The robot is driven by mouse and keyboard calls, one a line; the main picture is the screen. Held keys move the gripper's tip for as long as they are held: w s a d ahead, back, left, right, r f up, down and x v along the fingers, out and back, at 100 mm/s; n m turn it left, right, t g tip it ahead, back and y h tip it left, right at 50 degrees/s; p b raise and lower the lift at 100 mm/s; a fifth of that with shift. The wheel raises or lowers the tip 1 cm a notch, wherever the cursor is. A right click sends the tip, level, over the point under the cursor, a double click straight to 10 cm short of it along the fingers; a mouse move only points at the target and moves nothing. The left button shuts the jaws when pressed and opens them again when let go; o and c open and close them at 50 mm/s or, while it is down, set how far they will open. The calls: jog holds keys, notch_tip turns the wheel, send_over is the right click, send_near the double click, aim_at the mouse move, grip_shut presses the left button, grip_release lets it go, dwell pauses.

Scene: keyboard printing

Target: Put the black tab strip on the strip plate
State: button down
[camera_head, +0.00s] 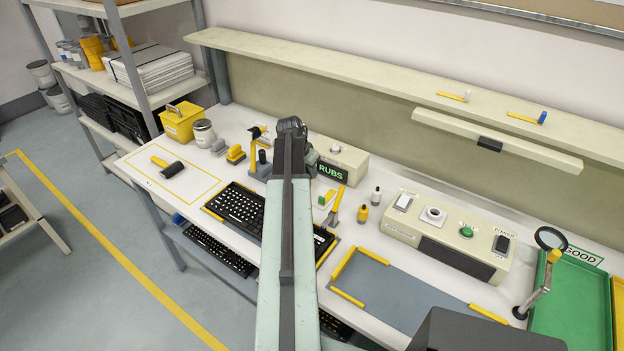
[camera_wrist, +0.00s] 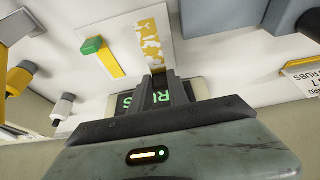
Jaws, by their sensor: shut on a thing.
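My gripper (camera_wrist: 156,80) is shut on the near end of a mottled yellow and white strip (camera_wrist: 152,45), which appears to be the black tab strip. Its dark end merges with my dark fingers, so the tab is not clear. The strip extends over a white plate (camera_wrist: 128,56), apparently the strip plate; I cannot tell whether it touches. A yellow strip with a green tab (camera_wrist: 100,57) lies at the plate's other side and also shows in the head view (camera_head: 328,197).
The box with the RUBS display (camera_head: 331,172) stands behind the fingers. A yellow-handled tool (camera_head: 337,200), a yellow bottle (camera_head: 363,213) and a white bottle (camera_head: 376,196) are close by. A keyboard (camera_head: 238,208) lies left of my arm, a grey mat (camera_head: 400,294) to the right.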

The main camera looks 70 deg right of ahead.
jog(key=b+x, duration=0.4)
jog(key=shift+a+f, duration=0.2)
jog(key=shift+r, duration=0.25)
jog(key=shift+f, duration=0.25)
jog(key=c, duration=1.3)
grip_release()
jog(key=shift+r, duration=0.1)
jog(key=shift+o, duration=0.2)
jog(key=p+v, duration=1.1)
jog(key=v, duration=0.1)
jog(key=shift+r+p, duration=0.2)
jog(key=shift+p, duration=0.1)
